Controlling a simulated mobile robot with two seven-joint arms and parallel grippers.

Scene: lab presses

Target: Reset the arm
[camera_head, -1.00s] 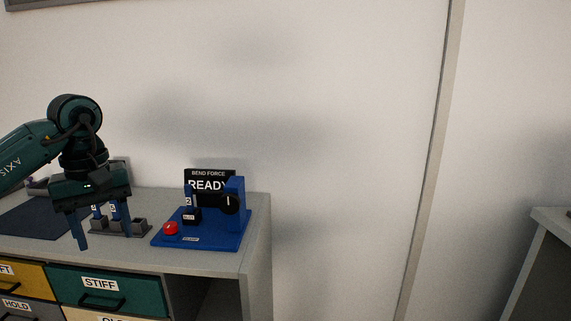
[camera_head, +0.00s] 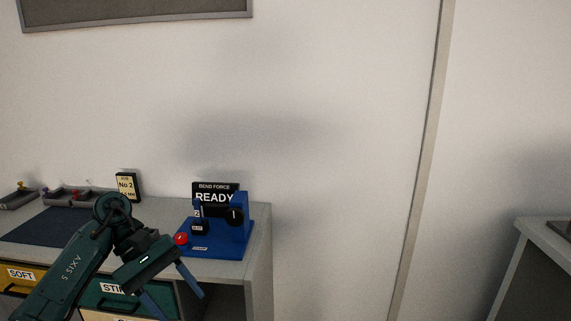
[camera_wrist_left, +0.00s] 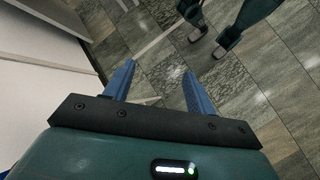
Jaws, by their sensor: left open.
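My left gripper (camera_head: 172,299) is in the head view at the lower left, in front of the bench's drawers, with its blue fingers pointing down and to the right. In the left wrist view its two fingers (camera_wrist_left: 158,85) are apart with nothing between them, above the tiled floor (camera_wrist_left: 265,95). My left arm (camera_head: 75,275) comes in from the lower left and hides part of the drawers. My right gripper cannot be identified in the head view.
A blue bend-force press (camera_head: 225,238) with a red button and a READY sign (camera_head: 214,197) stands on the bench (camera_head: 262,225). A dark mat (camera_head: 45,228), small trays (camera_head: 68,197) and a No 2 sign (camera_head: 127,186) are left. Another bench (camera_head: 545,235) stands far right.

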